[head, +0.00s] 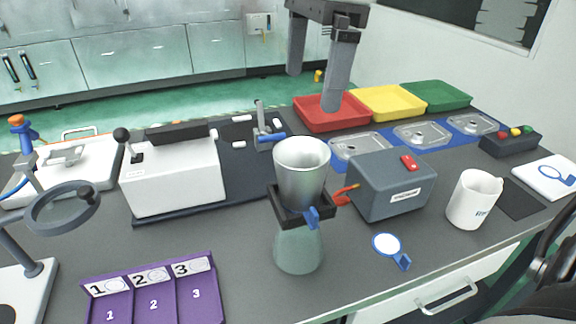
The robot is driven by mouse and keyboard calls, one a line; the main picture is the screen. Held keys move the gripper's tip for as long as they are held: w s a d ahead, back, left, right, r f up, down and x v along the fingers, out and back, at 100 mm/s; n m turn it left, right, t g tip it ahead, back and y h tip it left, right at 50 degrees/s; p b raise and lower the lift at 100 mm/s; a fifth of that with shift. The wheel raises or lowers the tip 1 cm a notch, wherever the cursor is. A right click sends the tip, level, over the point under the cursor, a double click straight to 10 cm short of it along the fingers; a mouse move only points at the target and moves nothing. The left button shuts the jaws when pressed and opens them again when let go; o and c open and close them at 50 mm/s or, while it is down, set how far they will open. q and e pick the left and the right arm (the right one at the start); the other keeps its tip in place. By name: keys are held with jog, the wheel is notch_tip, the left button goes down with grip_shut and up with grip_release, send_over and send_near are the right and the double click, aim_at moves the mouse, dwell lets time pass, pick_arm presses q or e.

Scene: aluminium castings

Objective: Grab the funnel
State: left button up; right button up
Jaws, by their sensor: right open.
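The funnel appears to be the silver metal cup-shaped piece (300,180) near the middle of the head view. It stands upright, wide mouth up, in a black collar (290,208) with a blue clamp tab (312,217). A greenish glass vessel (298,250) is below the collar on the table. The funnel's lower end is hidden by the collar. My right gripper (314,90) hangs at the top centre with its two grey fingers pointing down, open and empty. In the picture it is above the funnel and apart from it. My left gripper is not in view.
A grey box (390,185) with a red switch stands close right of the funnel, and a white mug (473,200) further right. A white machine (172,178) stands left. A purple numbered tray (155,295) is at front left. Red (318,124), yellow and green trays line the back.

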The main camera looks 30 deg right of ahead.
send_near(300, 165)
jog(key=s+a+f, duration=0.2)
jog(key=s+a, duration=0.1)
jog(key=shift+w+f+p, duration=0.15)
jog(key=shift+f+p, duration=0.05)
jog(key=shift+f, duration=1.15)
jog(key=shift+w+f+p, duration=0.15)
jog(key=shift+f+p, duration=0.05)
jog(key=shift+f, duration=1.15)
jog(key=c, duration=1.1)
